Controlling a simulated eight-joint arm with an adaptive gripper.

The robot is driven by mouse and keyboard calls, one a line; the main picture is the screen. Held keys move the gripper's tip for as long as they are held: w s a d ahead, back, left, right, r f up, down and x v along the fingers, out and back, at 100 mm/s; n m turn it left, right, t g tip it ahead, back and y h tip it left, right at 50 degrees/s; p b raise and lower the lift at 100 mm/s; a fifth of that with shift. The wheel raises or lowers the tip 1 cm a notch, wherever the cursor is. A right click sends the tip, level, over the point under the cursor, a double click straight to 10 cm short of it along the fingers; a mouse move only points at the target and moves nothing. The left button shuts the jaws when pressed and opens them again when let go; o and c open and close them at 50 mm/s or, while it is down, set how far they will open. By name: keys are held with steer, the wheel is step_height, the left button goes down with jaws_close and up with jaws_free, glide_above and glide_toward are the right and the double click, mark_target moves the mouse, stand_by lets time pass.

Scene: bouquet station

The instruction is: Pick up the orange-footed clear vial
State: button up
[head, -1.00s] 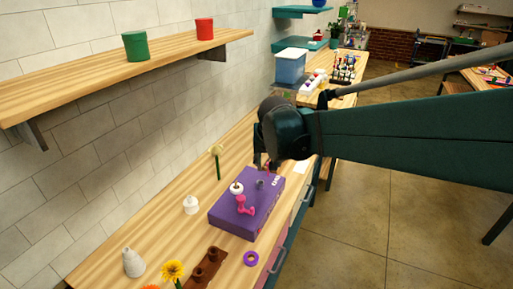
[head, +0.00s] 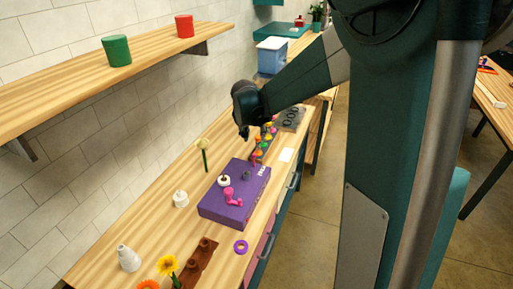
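I cannot make out the orange-footed clear vial in the head view. It may be too small to tell or hidden behind my arm. My gripper (head: 243,131) hangs above the bench, beyond the purple box (head: 225,214) and near the wall, pointing down. Its fingers are dark and small, so I cannot tell whether they are open or shut. Several small coloured items (head: 262,146), some orange, green and yellow, stand just right of and beyond it.
The purple box carries a pink figure (head: 232,197) and a white ring. A dark tray (head: 291,118) and blue bin (head: 271,56) lie beyond. A shelf (head: 70,78) overhangs the left.

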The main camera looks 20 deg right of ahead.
steer(key=m+p, duration=0.2)
steer(key=p, duration=0.1)
glide_above(258, 137)
steer(key=s+a, duration=0.2)
steer(key=shift+g+h, duration=0.3)
steer(key=shift+h, duration=0.1)
steer(key=f, duration=0.5)
steer(key=shift+s, duration=0.2)
steer(key=shift+w+d+f, duration=0.25)
steer(key=shift+w+f, duration=0.1)
steer(key=shift+f, duration=0.05)
steer(key=shift+p+x, duration=0.35)
steer(key=shift+x, duration=2.75)
steer(key=shift+d+f, duration=0.1)
steer(key=shift+f, duration=0.2)
steer(key=shift+w+f, duration=0.1)
steer(key=shift+f, duration=0.05)
steer(key=shift+p+x, duration=0.5)
steer(key=shift+x, duration=1.95)
steer(key=shift+c, duration=0.6)
